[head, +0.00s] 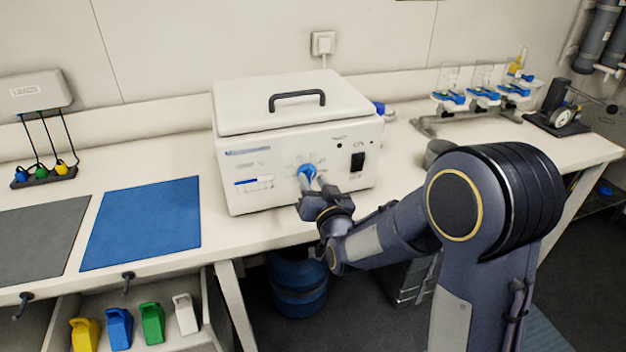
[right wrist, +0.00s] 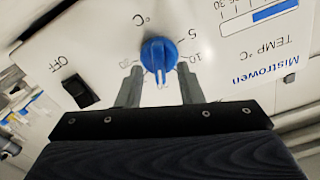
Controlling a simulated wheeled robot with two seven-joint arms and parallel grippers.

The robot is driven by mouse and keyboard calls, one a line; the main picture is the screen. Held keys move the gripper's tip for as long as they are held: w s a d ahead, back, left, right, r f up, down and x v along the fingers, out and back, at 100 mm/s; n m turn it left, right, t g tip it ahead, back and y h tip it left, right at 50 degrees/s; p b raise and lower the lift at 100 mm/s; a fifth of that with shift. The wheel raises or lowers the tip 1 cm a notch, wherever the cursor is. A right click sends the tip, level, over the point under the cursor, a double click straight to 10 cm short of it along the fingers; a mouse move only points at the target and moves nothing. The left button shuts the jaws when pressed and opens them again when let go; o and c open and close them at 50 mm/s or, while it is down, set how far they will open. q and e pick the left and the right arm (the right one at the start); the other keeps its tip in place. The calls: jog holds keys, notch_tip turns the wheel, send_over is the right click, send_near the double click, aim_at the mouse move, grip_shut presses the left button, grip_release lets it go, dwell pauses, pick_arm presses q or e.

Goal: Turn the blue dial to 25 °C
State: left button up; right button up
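The blue dial (head: 307,170) is on the front of a white incubator box (head: 235,185). In the right wrist view the dial (right wrist: 158,53) shows upside down among printed numbers; 5 and 10 are readable on its right. Its narrow pointer end faces down the picture, towards my gripper; the marks there are partly hidden by the fingers. My right gripper (right wrist: 160,75) has its fingers apart, one on each side of the dial's lower part, with gaps showing. It also shows at the dial in the head view (head: 314,180). My left gripper is out of view.
A black switch (head: 357,161) marked OFF sits right of the dial. A blue mat (head: 145,220) and grey mat (head: 40,240) lie left of the box. A glassware rack (head: 480,98) stands at the back right. A grey cup (head: 438,152) stands behind my right arm.

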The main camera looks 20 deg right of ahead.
jog(key=shift+w, duration=0.35)
grip_shut()
